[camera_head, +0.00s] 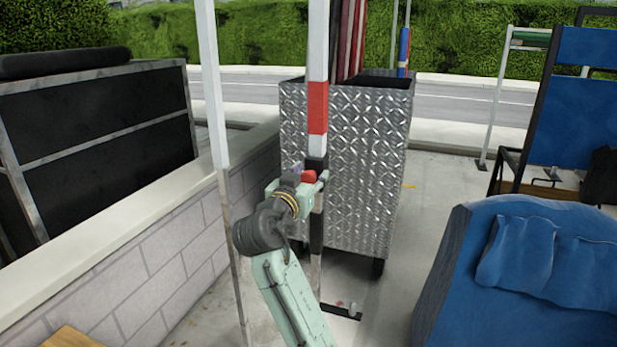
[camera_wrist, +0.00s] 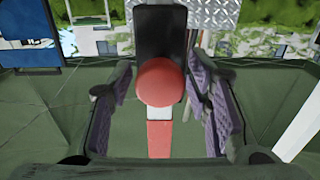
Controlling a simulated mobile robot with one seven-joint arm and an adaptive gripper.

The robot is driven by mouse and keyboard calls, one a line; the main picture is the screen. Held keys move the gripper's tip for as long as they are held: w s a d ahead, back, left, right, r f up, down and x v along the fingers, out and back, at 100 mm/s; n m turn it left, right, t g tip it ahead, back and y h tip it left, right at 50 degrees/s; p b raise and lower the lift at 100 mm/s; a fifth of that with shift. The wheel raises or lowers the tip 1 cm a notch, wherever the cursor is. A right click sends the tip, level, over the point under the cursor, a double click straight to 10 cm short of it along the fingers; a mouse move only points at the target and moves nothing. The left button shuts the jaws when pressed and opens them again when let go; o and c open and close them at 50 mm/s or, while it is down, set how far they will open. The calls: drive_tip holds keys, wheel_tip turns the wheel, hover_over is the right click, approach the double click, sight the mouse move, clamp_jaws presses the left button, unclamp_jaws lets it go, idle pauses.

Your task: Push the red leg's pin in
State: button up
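The red leg (camera_head: 317,107) is an upright post with a red band between white parts and a black sleeve below. Its pin has a round red knob (camera_head: 309,177) at the black sleeve; in the wrist view the knob (camera_wrist: 163,82) is near the centre, in front of the black sleeve (camera_wrist: 166,36). My gripper (camera_head: 312,188) is at the knob. In the wrist view my gripper (camera_wrist: 161,86) is open, with purple-padded fingers left and right of the knob and visible gaps on both sides. The pin's shaft is hidden behind the knob.
A diamond-plate metal bin (camera_head: 365,165) stands behind the leg. A white pole (camera_head: 212,90) is close on the left, beyond it a low block wall (camera_head: 150,235). A blue padded seat (camera_head: 530,275) is at right. Paved ground (camera_head: 435,190) between bin and seat is mostly clear.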

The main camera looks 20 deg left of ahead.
drive_tip(key=shift+s, duration=0.1)
drive_tip(key=s, duration=1.2)
drive_tip(key=shift+a, duration=0.2)
